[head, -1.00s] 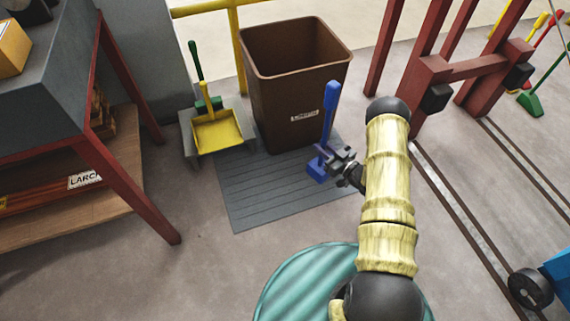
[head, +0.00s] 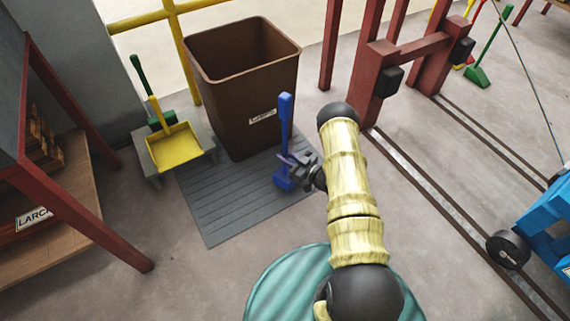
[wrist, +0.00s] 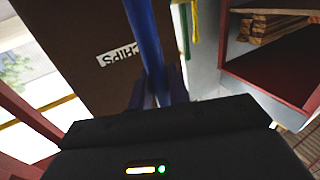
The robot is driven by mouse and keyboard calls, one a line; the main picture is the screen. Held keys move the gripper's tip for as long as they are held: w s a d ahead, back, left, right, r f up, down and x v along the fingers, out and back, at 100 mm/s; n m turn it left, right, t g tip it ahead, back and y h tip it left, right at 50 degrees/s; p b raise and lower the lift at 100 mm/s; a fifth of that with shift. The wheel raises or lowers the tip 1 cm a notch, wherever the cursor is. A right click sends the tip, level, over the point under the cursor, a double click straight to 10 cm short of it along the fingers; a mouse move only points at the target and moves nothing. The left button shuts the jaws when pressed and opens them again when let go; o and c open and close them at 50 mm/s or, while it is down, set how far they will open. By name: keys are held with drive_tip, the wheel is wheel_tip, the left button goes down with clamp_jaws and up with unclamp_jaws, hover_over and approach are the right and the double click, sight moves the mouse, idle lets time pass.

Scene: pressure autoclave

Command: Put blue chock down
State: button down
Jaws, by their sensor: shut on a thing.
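The blue chock (head: 285,140) has a tall upright handle and a blocky foot at its lower end. My gripper (head: 292,165) is shut on its handle, just above the foot. The chock is over the right part of the grey slatted mat (head: 213,213), in front of the brown bin. I cannot tell whether its foot touches the mat. In the wrist view the blue handle (wrist: 145,40) rises from between my fingers, which are mostly hidden behind the black gripper body.
The brown bin (head: 235,90) stands close behind the chock. A yellow dustpan (head: 174,147) sits on a small grey stand to the left. A red-legged bench (head: 90,215) is at far left. Floor rails (head: 440,205) and a blue cart (head: 545,230) are at right.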

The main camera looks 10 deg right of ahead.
sight(280, 176)
drive_tip(key=shift+r, duration=0.1)
drive_tip(key=shift+f+b, duration=1.25)
drive_tip(key=shift+f, duration=0.8)
drive_tip(key=c, duration=1.3)
unclamp_jaws()
